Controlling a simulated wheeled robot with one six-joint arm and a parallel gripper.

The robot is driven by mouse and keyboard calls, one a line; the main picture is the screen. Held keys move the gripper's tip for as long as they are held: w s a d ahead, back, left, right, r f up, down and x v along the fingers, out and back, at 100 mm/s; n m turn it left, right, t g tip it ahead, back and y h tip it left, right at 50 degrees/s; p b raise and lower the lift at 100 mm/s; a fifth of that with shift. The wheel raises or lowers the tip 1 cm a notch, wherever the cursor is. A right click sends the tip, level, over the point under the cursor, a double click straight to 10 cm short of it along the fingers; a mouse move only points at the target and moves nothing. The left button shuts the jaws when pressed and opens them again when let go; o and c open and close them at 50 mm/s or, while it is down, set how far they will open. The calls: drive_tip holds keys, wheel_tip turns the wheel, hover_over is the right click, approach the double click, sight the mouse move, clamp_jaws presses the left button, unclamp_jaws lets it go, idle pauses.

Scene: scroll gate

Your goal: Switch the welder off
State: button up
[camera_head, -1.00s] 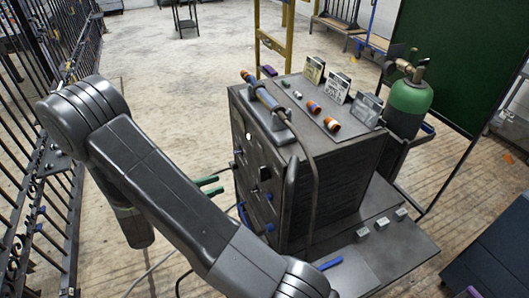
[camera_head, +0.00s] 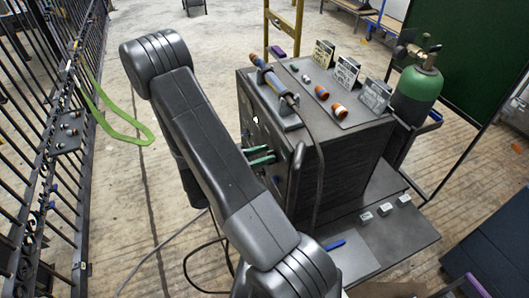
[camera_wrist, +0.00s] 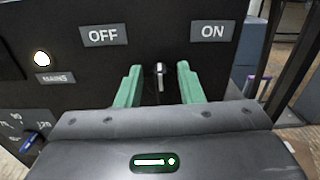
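The welder (camera_head: 340,160) is a dark box with a ribbed side, standing right of my arm in the head view. In the wrist view its front panel (camera_wrist: 150,25) carries an OFF label (camera_wrist: 103,35) on the left and an ON label (camera_wrist: 213,31) on the right. A small metal switch lever (camera_wrist: 159,72) sits below and between the labels. A MAINS lamp (camera_wrist: 41,59) glows at the left. My gripper (camera_wrist: 158,80) has green fingers, open, one on each side of the lever with gaps visible. In the head view the green fingers (camera_head: 260,156) are close to the panel.
Black railings (camera_head: 60,120) run along the left. A blue knob (camera_wrist: 30,142) is at the panel's lower left.

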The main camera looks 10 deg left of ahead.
drive_tip(key=shift+w+d, duration=0.2)
drive_tip(key=shift+d, duration=0.05)
drive_tip(key=shift+c, duration=0.2)
clamp_jaws()
drive_tip(key=shift+w+a+f+n+p, duration=0.15)
drive_tip(key=shift+n+p, duration=0.35)
drive_tip(key=shift+n, duration=0.7)
drive_tip(key=shift+w+a+n+p, duration=0.15)
drive_tip(key=shift+n+p, duration=0.4)
drive_tip(key=shift+n, duration=0.65)
drive_tip(key=shift+w+a+f+n+p, duration=0.15)
drive_tip(key=shift+n+p, duration=0.35)
drive_tip(key=shift+n, duration=0.7)
drive_tip(key=shift+w, duration=0.1)
